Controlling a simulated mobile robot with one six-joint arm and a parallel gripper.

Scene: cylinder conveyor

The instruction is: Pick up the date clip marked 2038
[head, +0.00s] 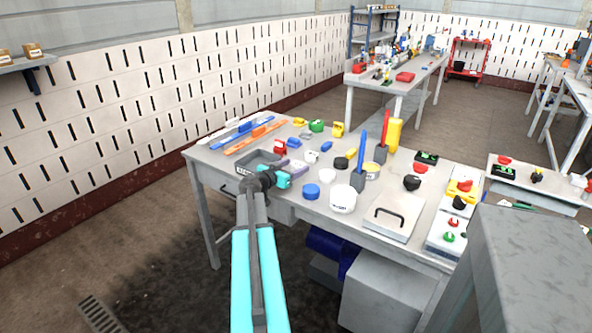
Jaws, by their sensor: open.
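My gripper (284,177) is over the front left part of the workbench (335,232), near a dark grey tray (259,160). It looks empty, but its fingertips are small and hard to make out. Small coloured pieces stand behind it, among them a red one (280,147), a yellow one (337,130) and a green one (317,126). No marking 2038 can be read, so I cannot tell which piece is the date clip. My arm hides part of the bench's front left edge.
A white tub (343,199), a blue round lid (311,191), and upright blue (359,150) and red (385,128) pieces in dark holders stand right of my gripper. A grey plate with a black handle (390,217) lies near the front edge.

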